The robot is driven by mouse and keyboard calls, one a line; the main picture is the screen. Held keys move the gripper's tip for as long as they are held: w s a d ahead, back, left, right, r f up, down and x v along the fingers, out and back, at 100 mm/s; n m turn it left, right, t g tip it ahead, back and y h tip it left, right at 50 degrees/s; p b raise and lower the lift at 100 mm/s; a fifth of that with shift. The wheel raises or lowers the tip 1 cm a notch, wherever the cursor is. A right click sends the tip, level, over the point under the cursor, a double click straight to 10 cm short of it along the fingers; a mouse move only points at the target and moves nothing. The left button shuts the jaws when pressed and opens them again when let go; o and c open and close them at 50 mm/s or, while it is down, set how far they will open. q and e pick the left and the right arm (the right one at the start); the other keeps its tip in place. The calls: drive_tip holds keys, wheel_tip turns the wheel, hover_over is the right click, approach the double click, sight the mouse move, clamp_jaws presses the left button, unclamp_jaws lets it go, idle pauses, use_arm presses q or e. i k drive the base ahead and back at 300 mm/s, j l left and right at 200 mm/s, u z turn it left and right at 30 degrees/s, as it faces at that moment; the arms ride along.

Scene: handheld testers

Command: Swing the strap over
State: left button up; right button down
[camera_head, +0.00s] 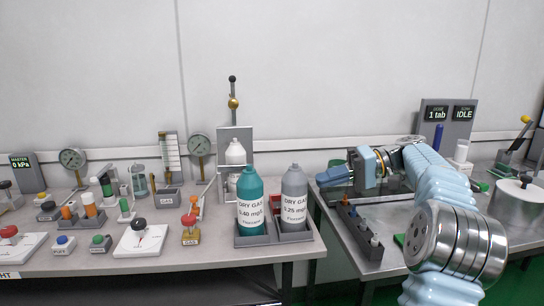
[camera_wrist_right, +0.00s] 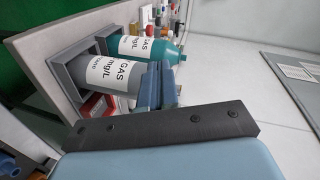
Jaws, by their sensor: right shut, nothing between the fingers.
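My right gripper (camera_head: 328,177) reaches in from the right, just beyond and to the right of the two gas bottles. Its blue fingers (camera_wrist_right: 160,86) are together and empty in the right wrist view. A grey stand (camera_head: 235,140) with a brass-knobbed post holds a white bottle (camera_head: 235,153) at the back of the left table. A thin pale bar slants beside this bottle; I cannot tell whether it is the strap. A teal bottle (camera_head: 250,205) and a grey bottle (camera_head: 294,200) stand upright in a dark two-bay holder (camera_head: 270,238). My left gripper is out of view.
Gauges (camera_head: 199,145), valves and small labelled blocks crowd the left table. A dark rack (camera_head: 358,228) with coloured knobs and a round metal pot (camera_head: 519,205) are on the right table. A gap separates the tables.

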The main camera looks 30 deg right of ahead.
sight(231, 168)
drive_tip(key=i+l, duration=0.4)
drive_tip(key=l, duration=0.25)
drive_tip(key=i+l, duration=0.15)
drive_tip(key=l, duration=0.15)
